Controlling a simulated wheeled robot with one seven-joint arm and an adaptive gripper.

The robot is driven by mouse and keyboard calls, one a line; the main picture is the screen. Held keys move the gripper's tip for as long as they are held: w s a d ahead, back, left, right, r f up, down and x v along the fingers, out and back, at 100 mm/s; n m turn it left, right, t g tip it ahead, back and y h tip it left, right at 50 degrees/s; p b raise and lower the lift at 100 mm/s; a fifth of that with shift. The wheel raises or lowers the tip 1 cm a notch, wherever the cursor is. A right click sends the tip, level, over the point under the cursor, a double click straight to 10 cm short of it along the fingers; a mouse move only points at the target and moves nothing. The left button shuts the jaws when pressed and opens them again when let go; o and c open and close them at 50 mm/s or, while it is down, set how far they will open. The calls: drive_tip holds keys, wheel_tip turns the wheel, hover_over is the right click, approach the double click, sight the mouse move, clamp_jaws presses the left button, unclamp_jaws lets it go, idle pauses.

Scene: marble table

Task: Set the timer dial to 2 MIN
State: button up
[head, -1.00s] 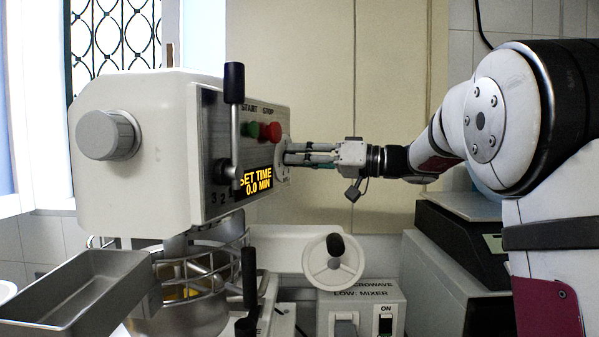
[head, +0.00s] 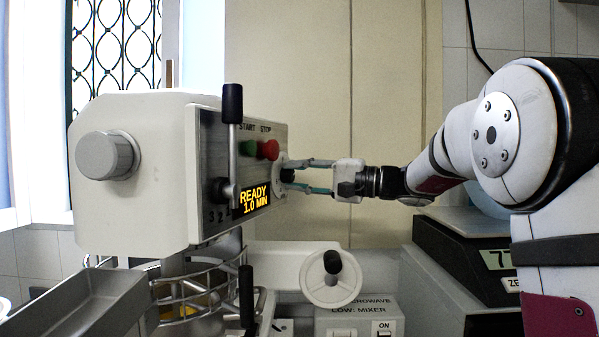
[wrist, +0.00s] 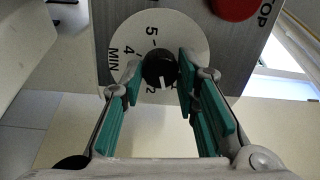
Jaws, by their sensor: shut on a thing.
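The timer dial is a round white plate (wrist: 128,45) marked with numbers and MIN, with a black knob (wrist: 160,69) at its centre. The knob's white line points down the wrist picture, near the 2; fingers hide part of the scale. My gripper (head: 290,176) reaches the dial from the right in the head view. In the wrist view its green-padded fingers (wrist: 162,76) are shut on the knob, one on each side. The mixer's display (head: 254,199) reads READY, 1.0 MIN.
A green START button (head: 248,148) and red STOP button (head: 268,149) sit close above the dial. A black-handled lever (head: 232,105) stands left of them. A switch box (head: 358,316) and scale (head: 470,255) are below and right.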

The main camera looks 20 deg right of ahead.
drive_tip(key=m+p, duration=0.3)
drive_tip(key=m, duration=0.2)
drive_tip(key=shift+f+m+h, duration=0.1)
drive_tip(key=shift+m+h, duration=0.2)
drive_tip(key=shift+m, duration=0.2)
drive_tip(key=o, duration=1.2)
drive_tip(key=shift+c, duration=0.2)
drive_tip(key=v, duration=1.2)
drive_tip(key=shift+f, duration=0.25)
